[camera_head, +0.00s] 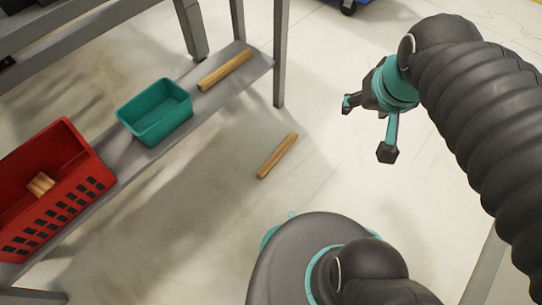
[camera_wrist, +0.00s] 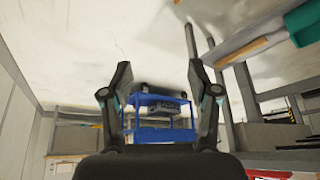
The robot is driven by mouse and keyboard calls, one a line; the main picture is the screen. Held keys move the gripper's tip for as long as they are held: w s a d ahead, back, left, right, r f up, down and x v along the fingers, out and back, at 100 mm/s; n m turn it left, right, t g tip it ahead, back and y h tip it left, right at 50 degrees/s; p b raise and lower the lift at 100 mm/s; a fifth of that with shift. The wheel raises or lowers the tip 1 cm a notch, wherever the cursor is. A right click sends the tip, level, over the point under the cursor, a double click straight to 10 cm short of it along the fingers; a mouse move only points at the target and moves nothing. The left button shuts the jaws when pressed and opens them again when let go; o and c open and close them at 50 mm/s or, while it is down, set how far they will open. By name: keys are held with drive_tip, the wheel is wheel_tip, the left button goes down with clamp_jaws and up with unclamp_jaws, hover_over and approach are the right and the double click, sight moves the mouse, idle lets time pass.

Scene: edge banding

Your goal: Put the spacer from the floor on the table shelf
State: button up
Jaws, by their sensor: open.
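The spacer, a short wooden bar (camera_head: 278,156), lies on the pale floor in the head view, just right of the shelf. The table shelf (camera_head: 133,168) is a low grey board under the table, running from lower left to upper middle. It also shows at the upper right of the wrist view (camera_wrist: 248,38). My gripper (camera_head: 366,128) is open and empty, raised to the right of the spacer and apart from it. In the wrist view my open fingers (camera_wrist: 160,96) have nothing between them; the spacer is not visible there.
On the shelf stand a teal bin (camera_head: 157,113), a red crate (camera_head: 52,190) with a wooden piece (camera_head: 41,184) inside, and another wooden bar (camera_head: 225,69). A grey table leg (camera_head: 280,55) stands at the shelf's far end. A blue cart (camera_wrist: 162,118) shows beyond my fingers. The floor around the spacer is clear.

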drive_tip(key=w+a+f+m+g, duration=0.1)
drive_tip(key=w+a+f, duration=0.1)
drive_tip(key=w, duration=0.6)
drive_tip(key=m+g+p, duration=0.2)
drive_tip(key=m+g, duration=0.2)
drive_tip(key=m, duration=0.1)
hover_over(278, 152)
wheel_tip(278, 152, down, 42)
drive_tip(key=f, duration=0.8)
drive_tip(key=shift+s+a+f+b, duration=0.15)
drive_tip(key=shift+s+f+b, duration=0.05)
drive_tip(key=shift+f+b, duration=0.15)
drive_tip(key=shift+w+d+f, duration=0.1)
drive_tip(key=shift+d+f, duration=0.05)
drive_tip(key=shift+f, duration=1.3)
drive_tip(key=shift+d+f, duration=0.1)
drive_tip(key=shift+f, duration=1.3)
clamp_jaws()
